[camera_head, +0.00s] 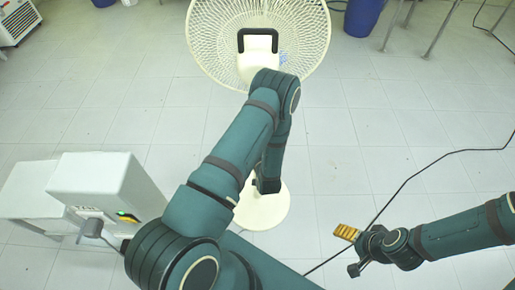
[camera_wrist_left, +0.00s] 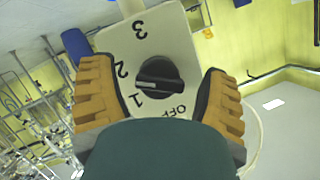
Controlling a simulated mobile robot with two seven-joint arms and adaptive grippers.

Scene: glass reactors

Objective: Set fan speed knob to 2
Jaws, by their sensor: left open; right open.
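The white fan (camera_head: 215,45) stands at the top middle of the head view, with its round base (camera_head: 265,215) on the floor. In the left wrist view, its white panel (camera_wrist_left: 165,38) carries the marks OFF, 1, 2 and 3. The black fan speed knob (camera_wrist_left: 162,77) sits on the panel. Its pale mark points left, seemingly between 1 and 2. My left gripper (camera_wrist_left: 158,88) is open, with one yellow finger on each side of the knob, apparently apart from it; the head view hides it. My right gripper (camera_head: 347,233) is open and empty at the lower right.
A white box-shaped device (camera_head: 110,185) with a lit green display stands at the left. A black cable (camera_head: 420,172) runs over the tiled floor near my right arm. Blue bins (camera_head: 362,17) and metal legs stand at the back.

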